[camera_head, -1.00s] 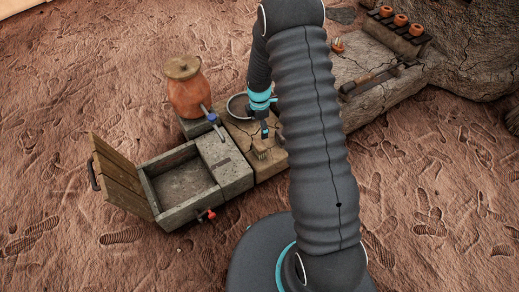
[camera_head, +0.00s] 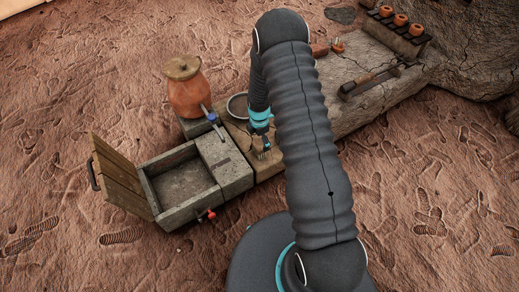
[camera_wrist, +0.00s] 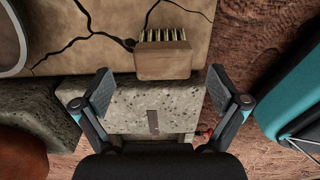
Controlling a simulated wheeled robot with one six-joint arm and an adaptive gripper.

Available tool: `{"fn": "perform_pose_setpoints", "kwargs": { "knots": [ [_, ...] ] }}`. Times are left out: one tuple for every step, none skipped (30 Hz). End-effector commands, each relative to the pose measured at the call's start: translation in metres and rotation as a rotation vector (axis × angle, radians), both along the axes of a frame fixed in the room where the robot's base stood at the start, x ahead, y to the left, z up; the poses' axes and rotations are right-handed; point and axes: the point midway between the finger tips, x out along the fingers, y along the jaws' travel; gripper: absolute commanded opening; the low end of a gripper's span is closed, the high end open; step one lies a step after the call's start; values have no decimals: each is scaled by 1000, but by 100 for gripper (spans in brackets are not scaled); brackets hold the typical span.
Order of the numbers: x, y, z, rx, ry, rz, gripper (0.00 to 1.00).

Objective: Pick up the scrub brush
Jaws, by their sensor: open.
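The scrub brush (camera_wrist: 163,58) is a small wooden block with a row of pale bristles. It lies on the cracked slab in the upper middle of the wrist view, bristles toward the top of the picture. My gripper (camera_wrist: 163,92) is open and empty, its two fingers spread wide. The brush appears between and just beyond the fingertips, not gripped. In the head view my gripper (camera_head: 266,146) is low over the slab, right at the brush (camera_head: 260,155), and partly covers it. I cannot tell the exact height gap.
A stone basin (camera_head: 147,186) with a raised wooden lid and red tap (camera_head: 207,215) stands left of the brush. A round bowl (camera_head: 235,103) and an orange jar (camera_head: 186,95) are behind. A long-handled tool (camera_head: 370,81) and small pots (camera_head: 400,20) are at the right.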

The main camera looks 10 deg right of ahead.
Motion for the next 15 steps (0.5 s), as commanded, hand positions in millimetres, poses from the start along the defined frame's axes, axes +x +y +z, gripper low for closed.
{"fn": "perform_pose_setpoints", "kwargs": {
  "knots": [
    [-2,0,-7,0,4,0,97],
    [-3,1,-11,0,4,0,97],
    [-4,1,-18,0,5,0,97],
    [-4,1,-22,0,4,0,97],
    [-5,1,-26,0,4,0,97],
    [-5,1,-32,0,5,0,97],
    [-5,1,-35,0,4,0,97],
    [-4,1,-38,0,3,0,97],
    [-4,1,-42,0,2,0,97],
    [-4,1,-44,0,2,0,97],
    [-4,1,-45,0,2,0,97],
    [-4,1,-46,1,1,0,97],
    [-4,1,-47,0,1,0,97],
    [-4,1,-47,0,1,0,97],
    [-4,1,-47,0,1,0,97]
  ]
}}
